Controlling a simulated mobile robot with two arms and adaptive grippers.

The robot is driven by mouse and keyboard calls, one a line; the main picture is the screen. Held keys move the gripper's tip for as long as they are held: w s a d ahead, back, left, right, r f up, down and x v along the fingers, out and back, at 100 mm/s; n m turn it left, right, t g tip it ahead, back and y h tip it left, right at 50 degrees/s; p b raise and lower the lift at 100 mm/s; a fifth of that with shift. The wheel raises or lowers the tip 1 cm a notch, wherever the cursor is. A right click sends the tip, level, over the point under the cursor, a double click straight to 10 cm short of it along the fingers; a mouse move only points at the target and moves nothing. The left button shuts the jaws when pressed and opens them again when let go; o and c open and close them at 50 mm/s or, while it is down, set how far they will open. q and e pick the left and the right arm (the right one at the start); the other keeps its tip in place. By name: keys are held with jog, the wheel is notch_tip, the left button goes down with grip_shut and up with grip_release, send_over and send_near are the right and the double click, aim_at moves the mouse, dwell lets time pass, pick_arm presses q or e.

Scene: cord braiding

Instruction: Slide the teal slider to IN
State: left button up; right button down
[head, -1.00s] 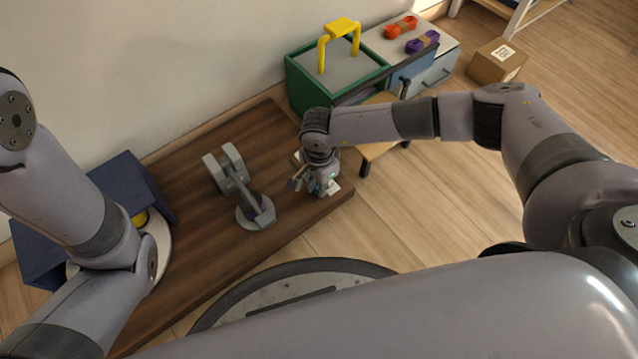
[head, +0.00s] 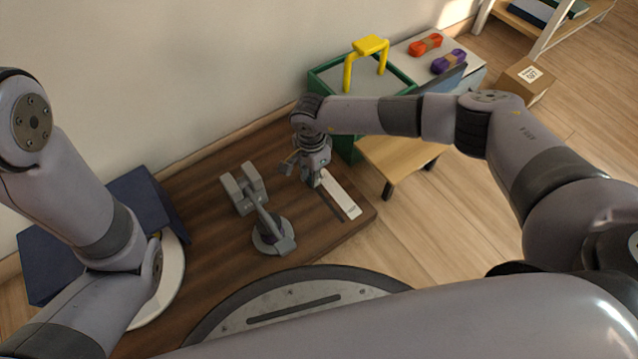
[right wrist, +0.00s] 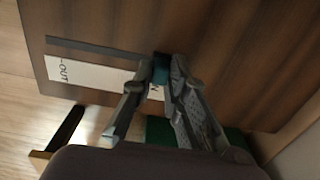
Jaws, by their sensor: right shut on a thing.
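The teal slider (right wrist: 160,70) sits in a dark slot beside a white label strip in the right wrist view. It is at the IN end of the strip, away from the OUT end. My right gripper (right wrist: 155,78) is shut on it, fingers on either side. In the head view my right gripper (head: 314,180) is at the wall-side end of the white label strip (head: 342,196), and it hides the slider there. The dark slot (head: 331,205) runs beside the strip. My left gripper is out of view; only my left arm shows.
A grey pronged device on a round base (head: 272,236) stands on the brown table (head: 210,235), left of my right gripper. A green bin with a yellow handle (head: 368,46) and a pale wooden stool (head: 402,158) are close to my right arm. A dark blue box (head: 60,235) stands at left.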

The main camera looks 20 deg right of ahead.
jog(key=c, duration=1.6)
grip_release()
jog(key=shift+o, duration=0.2)
notch_tip(320, 180, up, 12)
